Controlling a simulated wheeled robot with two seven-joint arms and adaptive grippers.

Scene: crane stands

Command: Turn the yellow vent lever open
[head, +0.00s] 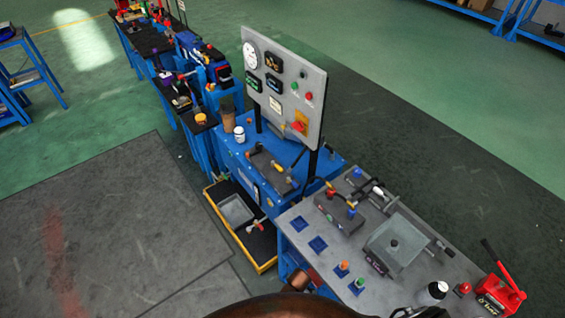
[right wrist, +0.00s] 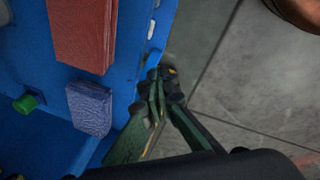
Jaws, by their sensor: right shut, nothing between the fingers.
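Two small yellow handles show in the head view, and I cannot tell which is the vent lever. One yellow handle (head: 278,166) lies on the dark block on the blue bench, below the gauge panel. Another yellow handle (head: 329,185) is by a red knob on the grey-topped bench's dark valve block (head: 341,212). Neither shows in the right wrist view. My right gripper (right wrist: 158,93) is shut and empty in the right wrist view, beside the edge of a blue surface with grey floor beyond. My left gripper is not in view.
The gauge panel (head: 284,84) stands upright on the blue bench. The grey bench (head: 300,212) carries a square grey plate, a red device (head: 498,297) and several knobs. A yellow-edged tray (head: 214,200) sits low at left. A red block (right wrist: 82,35) is near the right gripper.

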